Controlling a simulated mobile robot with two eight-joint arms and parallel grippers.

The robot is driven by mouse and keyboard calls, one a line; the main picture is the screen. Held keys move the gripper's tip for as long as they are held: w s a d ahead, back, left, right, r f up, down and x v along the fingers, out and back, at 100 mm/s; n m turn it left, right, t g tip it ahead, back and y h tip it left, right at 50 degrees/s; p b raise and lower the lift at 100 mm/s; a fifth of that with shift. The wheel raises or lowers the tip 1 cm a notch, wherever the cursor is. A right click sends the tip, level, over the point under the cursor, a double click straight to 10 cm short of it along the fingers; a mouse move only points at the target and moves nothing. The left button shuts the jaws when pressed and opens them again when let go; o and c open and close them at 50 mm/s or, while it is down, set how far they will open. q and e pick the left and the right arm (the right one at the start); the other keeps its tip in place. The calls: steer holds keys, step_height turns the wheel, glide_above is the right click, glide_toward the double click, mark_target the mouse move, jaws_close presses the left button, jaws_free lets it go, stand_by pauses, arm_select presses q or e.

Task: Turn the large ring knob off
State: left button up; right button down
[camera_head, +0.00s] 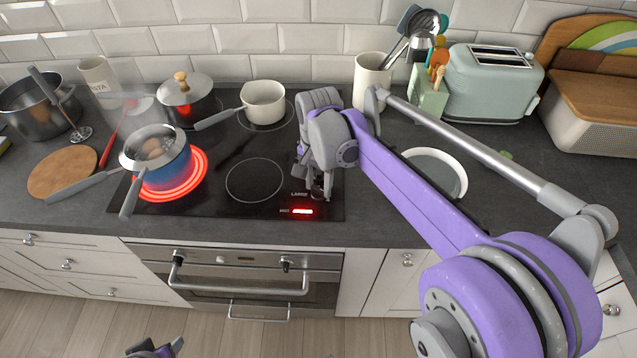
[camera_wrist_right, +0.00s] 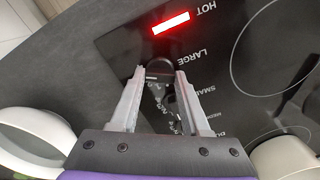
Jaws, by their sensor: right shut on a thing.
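The large ring knob (camera_wrist_right: 158,67) is a dark round knob beside the "LARGE" label on the black cooktop (camera_head: 228,200). My right gripper (camera_wrist_right: 161,77) has a finger on either side of it and is shut on it. In the head view the right gripper (camera_head: 318,190) is at the cooktop's front right corner and hides most of the knob. The large ring (camera_head: 200,167) glows red under a blue pot (camera_head: 167,172). A red "HOT" light (camera_head: 302,211) is lit. Part of my left gripper (camera_head: 155,349) shows at the bottom edge; its fingers are not clear.
A small white pan (camera_head: 264,103) and a lidded pot (camera_head: 187,97) stand on the back rings. Other knobs (camera_wrist_right: 165,103) sit in a row near the held one. The front middle ring is bare.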

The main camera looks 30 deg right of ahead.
steer(key=n, duration=0.5)
steer(key=shift+n, duration=0.3)
steer(key=n, duration=0.6)
steer(key=shift+p, duration=0.3)
steer(key=n, duration=0.6)
steer(key=shift+n, duration=0.4)
steer(key=n, duration=0.5)
steer(key=shift+n, duration=0.3)
steer(key=shift+c, duration=1.9)
jaws_free()
